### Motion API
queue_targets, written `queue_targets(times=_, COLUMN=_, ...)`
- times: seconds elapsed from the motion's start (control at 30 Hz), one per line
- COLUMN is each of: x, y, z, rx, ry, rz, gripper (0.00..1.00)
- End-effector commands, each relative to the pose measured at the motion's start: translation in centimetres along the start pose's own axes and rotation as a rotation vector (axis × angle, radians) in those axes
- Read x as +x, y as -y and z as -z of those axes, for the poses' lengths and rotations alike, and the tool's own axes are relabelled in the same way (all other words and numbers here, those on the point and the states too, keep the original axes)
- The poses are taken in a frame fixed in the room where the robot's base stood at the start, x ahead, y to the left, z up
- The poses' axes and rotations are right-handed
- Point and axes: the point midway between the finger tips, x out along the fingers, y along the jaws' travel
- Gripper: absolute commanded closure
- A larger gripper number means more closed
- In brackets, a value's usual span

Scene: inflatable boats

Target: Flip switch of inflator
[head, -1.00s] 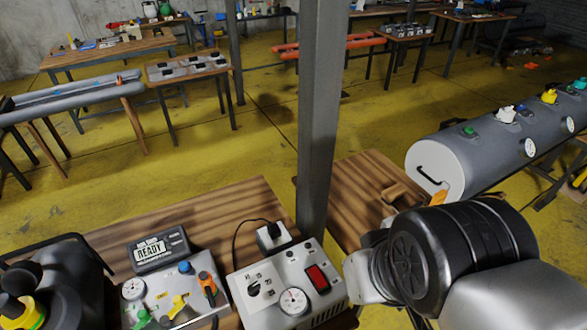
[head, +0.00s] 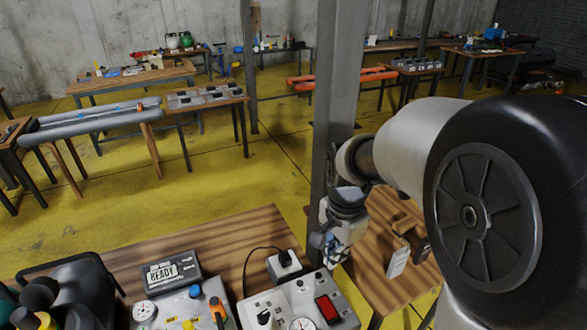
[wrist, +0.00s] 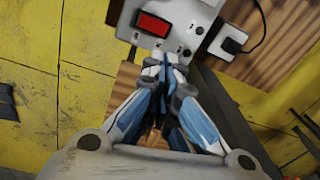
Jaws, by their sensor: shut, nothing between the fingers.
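The inflator (head: 283,308) is a light grey box with a gauge, a knob and a red rocker switch (head: 327,307) on its top panel. It stands at the front of the wooden table in the head view. In the wrist view the red switch (wrist: 153,24) shows on the inflator panel (wrist: 188,36), just beyond my fingertips. My gripper (wrist: 162,66) is shut and empty, its fingers together. In the head view my gripper (head: 332,250) hangs above and behind the inflator's right side, apart from the switch. The switch's tilt is hard to tell.
A grey post (head: 338,90) rises close beside my gripper. A white plug (head: 285,264) with a black cable sits behind the inflator. A box marked READY (head: 172,270) and a valve panel (head: 172,309) stand to the left. A second wooden table (head: 378,290) is at right.

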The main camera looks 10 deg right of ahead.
Motion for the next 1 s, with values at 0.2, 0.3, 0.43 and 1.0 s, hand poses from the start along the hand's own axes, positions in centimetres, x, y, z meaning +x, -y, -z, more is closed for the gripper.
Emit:
queue_targets(times=0.2, x=3.5, y=1.7, z=1.1, rx=0.151, ry=0.021, rz=-0.044, gripper=1.00)
queue_targets(times=0.3, x=4.1, y=1.9, z=1.2, rx=0.178, ry=0.024, rz=-0.052, gripper=1.00)
queue_targets(times=0.43, x=4.2, y=2.0, z=1.3, rx=0.187, ry=0.024, rz=-0.053, gripper=1.00)
queue_targets(times=1.0, x=8.8, y=1.6, z=1.1, rx=0.183, ry=0.026, rz=-0.057, gripper=1.00)
